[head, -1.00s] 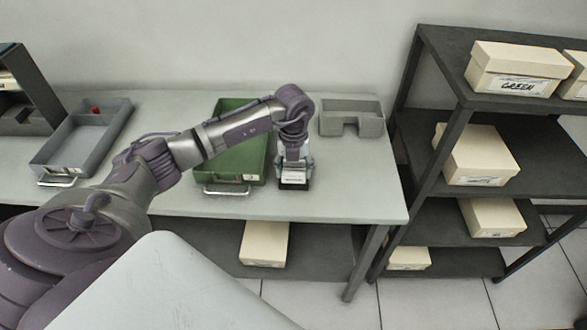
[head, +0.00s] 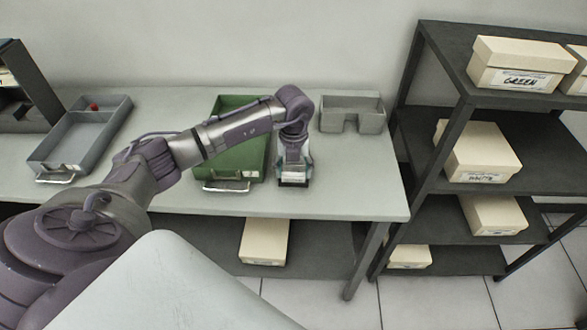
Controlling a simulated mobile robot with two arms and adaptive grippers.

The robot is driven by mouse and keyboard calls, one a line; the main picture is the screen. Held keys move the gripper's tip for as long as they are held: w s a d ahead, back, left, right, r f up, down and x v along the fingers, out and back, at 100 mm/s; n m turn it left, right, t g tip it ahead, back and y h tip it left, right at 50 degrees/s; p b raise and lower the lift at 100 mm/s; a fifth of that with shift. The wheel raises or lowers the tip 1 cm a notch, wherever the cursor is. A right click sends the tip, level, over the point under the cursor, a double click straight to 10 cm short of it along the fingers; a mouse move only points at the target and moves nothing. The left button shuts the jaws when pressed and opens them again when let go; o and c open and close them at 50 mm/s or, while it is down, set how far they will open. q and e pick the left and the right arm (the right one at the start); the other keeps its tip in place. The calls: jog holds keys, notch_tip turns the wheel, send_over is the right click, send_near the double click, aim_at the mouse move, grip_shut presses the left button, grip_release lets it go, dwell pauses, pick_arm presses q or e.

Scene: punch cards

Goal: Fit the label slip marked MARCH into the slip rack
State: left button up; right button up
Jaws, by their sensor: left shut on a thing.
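My left gripper (head: 294,168) points down over the table, just right of the green tray. It is shut on a small white label slip (head: 294,176); the print on it is too small to read. The slip is at a small black rack (head: 292,184) that stands on the table near its front edge. The slip sits lower and closer to the rack, but I cannot tell whether it is seated in it. My right gripper is not in view.
A green tray (head: 213,171) with a front handle stands left of the rack. A grey tray (head: 54,158) with a red item is farther left. A grey holder (head: 351,126) stands behind right. A dark shelf (head: 437,188) with labelled boxes is at right. The table's front right is clear.

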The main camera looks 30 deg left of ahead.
pick_arm(q)
jog(key=o, duration=0.8)
jog(key=shift+r, duration=0.15)
notch_tip(320, 180, up, 12)
jog(key=shift+f, duration=0.1)
dwell(0.5)
